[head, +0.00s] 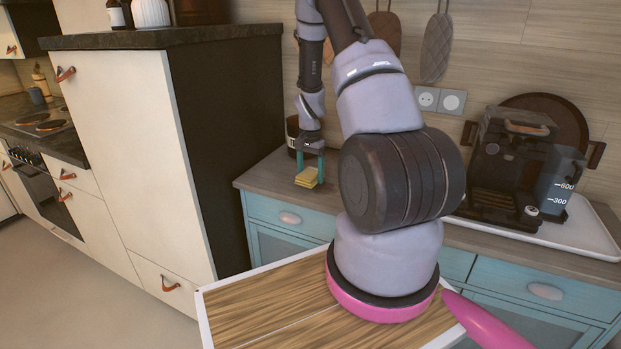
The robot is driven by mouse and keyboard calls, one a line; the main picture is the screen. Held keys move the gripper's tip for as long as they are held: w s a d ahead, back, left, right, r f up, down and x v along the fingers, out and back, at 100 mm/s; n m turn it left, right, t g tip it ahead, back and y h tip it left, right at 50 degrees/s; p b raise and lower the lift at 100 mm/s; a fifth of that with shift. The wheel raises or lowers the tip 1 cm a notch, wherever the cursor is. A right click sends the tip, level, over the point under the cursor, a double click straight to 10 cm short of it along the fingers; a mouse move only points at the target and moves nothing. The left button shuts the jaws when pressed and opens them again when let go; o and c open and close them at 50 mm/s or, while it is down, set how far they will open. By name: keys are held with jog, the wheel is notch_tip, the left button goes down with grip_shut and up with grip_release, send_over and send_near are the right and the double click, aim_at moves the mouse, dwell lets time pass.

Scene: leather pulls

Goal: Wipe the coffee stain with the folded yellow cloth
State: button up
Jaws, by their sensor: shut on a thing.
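The folded yellow cloth (306,178) is at the left part of the grey-brown countertop (262,183) in the head view. My gripper (310,173) points down with its teal fingers on either side of the cloth and is shut on it. I cannot tell whether the cloth touches the counter or is just above it. I see no coffee stain; my arm covers the middle of the counter, and the cloth hides what is under it.
A dark round container (292,130) stands close behind my gripper. A black coffee machine (505,165) and a clear measuring jug (562,185) are on a white tray (596,232) at right. A tall cabinet (130,150) rises at left. Bare counter shows left of the cloth.

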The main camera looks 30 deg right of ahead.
aim_at(310, 172)
jog(key=shift+r, duration=3.1)
